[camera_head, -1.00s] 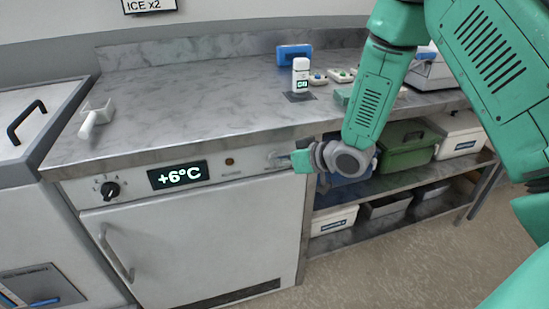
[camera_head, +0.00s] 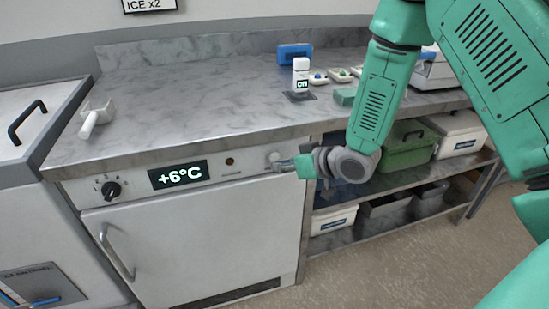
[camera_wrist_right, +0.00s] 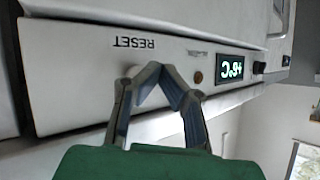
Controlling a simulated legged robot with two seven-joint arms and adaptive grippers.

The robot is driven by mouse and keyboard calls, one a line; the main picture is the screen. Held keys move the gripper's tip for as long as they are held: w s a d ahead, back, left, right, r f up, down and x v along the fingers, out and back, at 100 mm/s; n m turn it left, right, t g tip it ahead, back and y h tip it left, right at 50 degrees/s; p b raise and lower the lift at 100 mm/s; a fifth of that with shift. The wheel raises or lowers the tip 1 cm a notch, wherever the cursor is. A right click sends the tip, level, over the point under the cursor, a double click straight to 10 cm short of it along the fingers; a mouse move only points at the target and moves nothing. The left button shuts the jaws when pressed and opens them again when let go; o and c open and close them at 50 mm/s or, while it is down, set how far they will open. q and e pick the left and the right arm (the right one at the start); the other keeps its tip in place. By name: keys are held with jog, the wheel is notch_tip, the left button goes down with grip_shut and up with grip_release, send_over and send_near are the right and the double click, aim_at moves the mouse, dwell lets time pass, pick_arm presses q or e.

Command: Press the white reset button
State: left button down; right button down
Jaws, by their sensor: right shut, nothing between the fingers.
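The white reset button (camera_head: 273,157) is at the right end of the fridge's front panel. In the right wrist view the white button (camera_wrist_right: 132,71) shows beside the upside-down RESET label (camera_wrist_right: 133,43), partly behind a finger. My right gripper (camera_head: 281,165) is shut and empty, just in front of the panel close to the button. In the wrist view its closed fingertips (camera_wrist_right: 158,69) sit a little to the right of the button. I cannot tell whether they touch the panel. My left gripper is not in view.
The panel also has a +6°C display (camera_head: 180,175), an amber lamp (camera_head: 229,161) and a black knob (camera_head: 111,189). The counter (camera_head: 190,105) overhangs the panel. A shelf with a green case (camera_head: 408,150) and white boxes stands to the right.

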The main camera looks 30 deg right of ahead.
jog(key=shift+s+a+p, duration=0.1)
jog(key=shift+s+a, duration=0.1)
jog(key=shift+s, duration=0.6)
jog(key=shift+s+a+p, duration=0.1)
jog(key=shift+s+a, duration=0.05)
jog(key=shift+s, duration=0.6)
jog(key=shift+s+a+p, duration=0.1)
jog(key=shift+s+a, duration=0.1)
jog(key=shift+s, duration=0.6)
jog(key=s+a+f+m+g+h, duration=0.1)
jog(key=s+a+f+g+h, duration=0.15)
jog(key=s+f+g, duration=0.7)
jog(key=s+f+h, duration=0.1)
jog(key=s+f, duration=0.4)
jog(key=s, duration=0.4)
jog(key=s+f+g+h, duration=0.1)
jog(key=s+f, duration=0.4)
jog(key=s, duration=0.4)
jog(key=shift+s+a+f+m, duration=0.2)
jog(key=shift+a+f+m, duration=0.05)
jog(key=shift+f+m, duration=0.1)
jog(key=shift+w+h, duration=0.15)
jog(key=shift+h, duration=0.1)
